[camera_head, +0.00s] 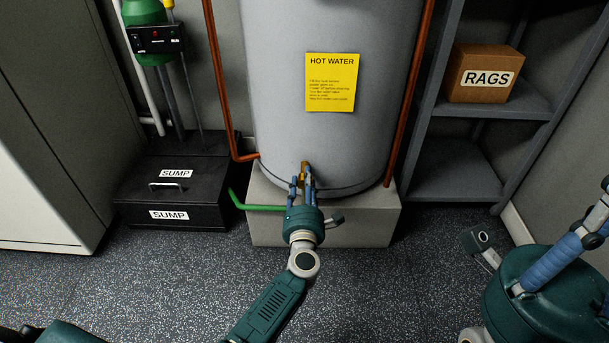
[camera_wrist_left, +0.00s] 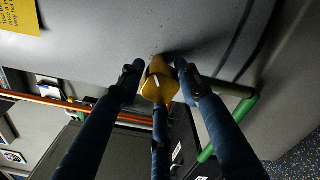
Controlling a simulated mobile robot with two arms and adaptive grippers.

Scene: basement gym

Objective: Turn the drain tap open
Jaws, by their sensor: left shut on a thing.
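The drain tap (camera_head: 304,168) is a small yellow-brass handle low on the front of the grey hot water tank (camera_head: 290,125). In the left wrist view the tap (camera_wrist_left: 159,82) sits between the blue fingers. My left gripper (camera_head: 303,181) reaches up to it from below and is shut on it. The green drain pipe (camera_head: 262,207) runs left from beneath the tap; it also shows in the left wrist view (camera_wrist_left: 238,118). The valve body is mostly hidden by my fingers. My right gripper (camera_head: 585,238) is at the lower right, away from the tank, partly cut off by the frame edge.
The tank stands on a pale block (camera_head: 370,221). A black sump box (camera_head: 170,190) stands to the left, with copper pipes (camera_head: 217,80) beside the tank. A grey shelf (camera_head: 475,172) with a rags box (camera_head: 485,74) is at the right. Speckled floor is clear in front.

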